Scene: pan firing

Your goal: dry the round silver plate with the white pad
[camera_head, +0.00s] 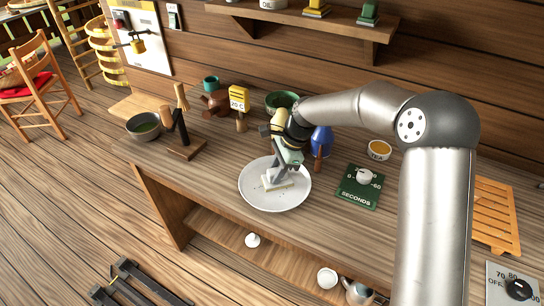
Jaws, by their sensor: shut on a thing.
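The round silver plate (257,198) lies on the wooden counter near its front edge, below my arm. My gripper (276,178) points down over the plate and is shut on the white pad (284,184). The pad is a pale, flat block low over the middle of the plate. It looks to be at the plate's surface, but I cannot tell for sure whether it touches. A few small dark specks show on the plate near the pad. My gripper hides part of the pad and the plate's far side.
A wooden stand (186,150) and a grey bowl (143,127) stand to the left. A green bowl (281,101), a yellow 20 C sign (239,98) and a blue vessel (321,139) stand behind. A green seconds dial (359,190) and an orange slatted rack (494,215) lie right.

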